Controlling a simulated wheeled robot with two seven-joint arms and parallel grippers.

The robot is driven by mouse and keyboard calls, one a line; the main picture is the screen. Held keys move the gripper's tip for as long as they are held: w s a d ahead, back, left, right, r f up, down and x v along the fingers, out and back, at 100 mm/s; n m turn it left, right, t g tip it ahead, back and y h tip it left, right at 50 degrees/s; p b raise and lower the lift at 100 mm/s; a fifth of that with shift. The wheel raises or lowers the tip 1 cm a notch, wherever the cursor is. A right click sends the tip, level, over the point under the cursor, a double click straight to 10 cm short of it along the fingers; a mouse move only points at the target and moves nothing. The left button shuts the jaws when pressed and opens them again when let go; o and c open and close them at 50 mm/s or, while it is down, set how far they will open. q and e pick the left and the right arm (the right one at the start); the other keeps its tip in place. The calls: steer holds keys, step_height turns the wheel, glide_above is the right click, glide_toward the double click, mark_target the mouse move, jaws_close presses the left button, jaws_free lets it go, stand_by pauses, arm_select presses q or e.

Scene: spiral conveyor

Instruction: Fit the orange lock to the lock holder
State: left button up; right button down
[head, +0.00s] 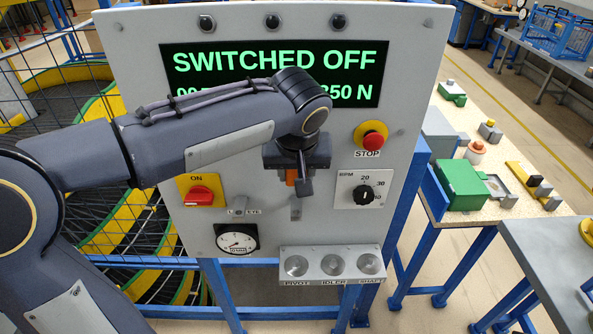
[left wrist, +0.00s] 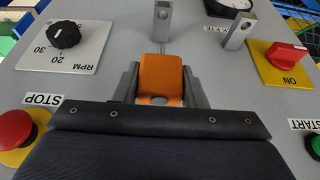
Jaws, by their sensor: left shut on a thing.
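My left gripper (head: 298,182) is in front of the control panel, shut on the orange lock (left wrist: 160,76). In the left wrist view the lock sits between the two grey fingers, with its thin metal shackle toward the panel brackets. Only a sliver of the lock (head: 290,177) shows in the head view. A grey bracket with a hole (left wrist: 162,22) stands just beyond the shackle; it also shows below the gripper in the head view (head: 296,209). A second holed bracket (left wrist: 238,31) stands beside a partly hidden "EYE" label. I cannot tell which bracket is the lock holder, or whether the shackle touches one. My right gripper is out of view.
The panel (head: 130,40) carries a red ON switch (head: 200,194), a STOP button (head: 373,140), an RPM knob (head: 363,192) and a gauge (head: 237,241). A shelf with three cups (head: 330,283) juts out below. The display reads SWITCHED OFF. A workbench stands right.

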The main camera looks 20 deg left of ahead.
arm_select(q)
steer(key=shift+f+b, duration=2.4)
steer(key=shift+f, duration=0.5)
steer(key=shift+f, duration=1.4)
steer(key=o, duration=0.9)
glide_toward(296, 208)
steer(key=shift+s+d+r, duration=0.1)
steer(key=shift+s+r, duration=0.1)
steer(key=shift+r, duration=0.2)
